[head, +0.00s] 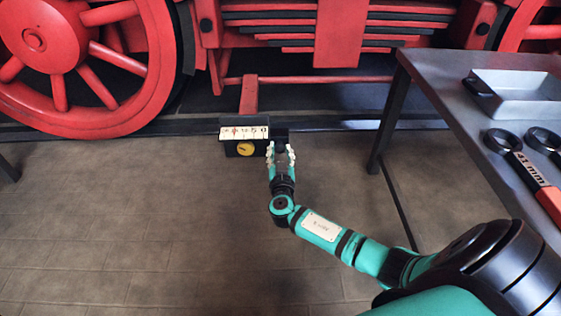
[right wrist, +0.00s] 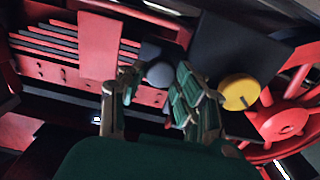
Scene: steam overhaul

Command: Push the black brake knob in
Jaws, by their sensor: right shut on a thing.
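The black brake knob (right wrist: 160,73) shows in the right wrist view as a dark, rounded knob between my right fingers. My right gripper (head: 281,151) is at the right end of a small black control box (head: 232,150). In the right wrist view my right gripper (right wrist: 158,84) has its green-padded fingers on either side of the knob, shut on it. In the head view my fingers mostly hide the black knob. My left gripper is not in view.
A red locomotive wheel (head: 60,60) and red frame parts stand behind the box. A grey metal table (head: 440,75) at the right holds a metal tray (head: 515,90) and ring spanners (head: 500,140). The floor at the left and front is clear.

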